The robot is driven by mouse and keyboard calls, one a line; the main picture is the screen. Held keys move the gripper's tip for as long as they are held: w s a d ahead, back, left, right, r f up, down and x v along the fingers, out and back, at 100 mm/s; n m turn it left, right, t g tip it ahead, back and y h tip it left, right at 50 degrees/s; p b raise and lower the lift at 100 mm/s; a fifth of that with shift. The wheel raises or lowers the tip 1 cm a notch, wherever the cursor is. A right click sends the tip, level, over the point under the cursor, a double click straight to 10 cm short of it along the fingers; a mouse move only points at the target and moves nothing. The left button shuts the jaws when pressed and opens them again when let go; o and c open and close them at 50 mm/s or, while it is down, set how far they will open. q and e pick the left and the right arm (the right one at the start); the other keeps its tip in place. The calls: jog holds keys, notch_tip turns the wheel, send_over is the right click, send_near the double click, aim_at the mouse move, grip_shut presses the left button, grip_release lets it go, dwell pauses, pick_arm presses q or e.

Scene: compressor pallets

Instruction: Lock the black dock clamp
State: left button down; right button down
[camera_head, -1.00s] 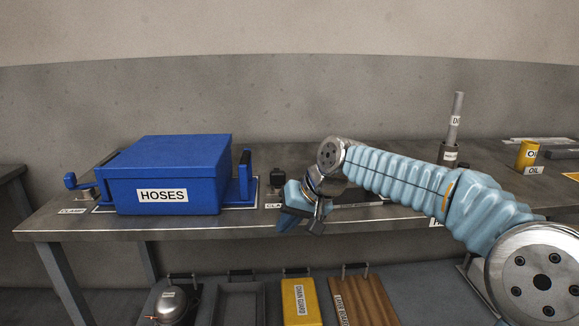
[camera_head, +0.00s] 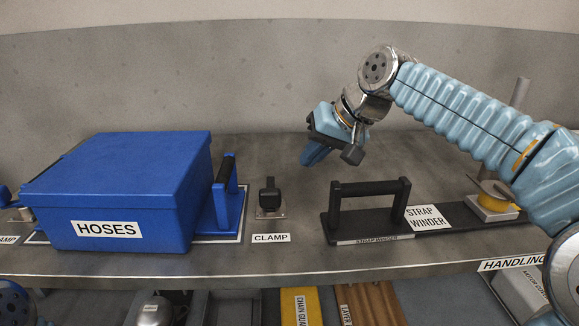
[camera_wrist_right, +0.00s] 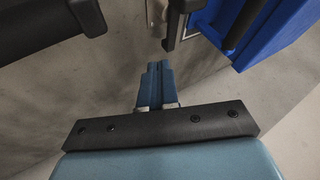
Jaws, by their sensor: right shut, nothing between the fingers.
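The black dock clamp (camera_head: 268,192) stands on a small metal plate on the bench, behind the CLAMP label (camera_head: 271,238). Its black lever appears upright. My right gripper (camera_head: 315,155) is shut and empty, in the air to the upper right of the clamp and apart from it. In the right wrist view the shut blue fingers (camera_wrist_right: 155,80) point towards a black part that looks like the clamp (camera_wrist_right: 183,14). My left gripper is not in view.
The strap winder's black handle (camera_head: 370,188) rises to the right, below my right arm. Bare bench lies behind the clamp.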

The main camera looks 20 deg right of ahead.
aim_at(270, 189)
dwell(0.3)
jog(key=x, duration=1)
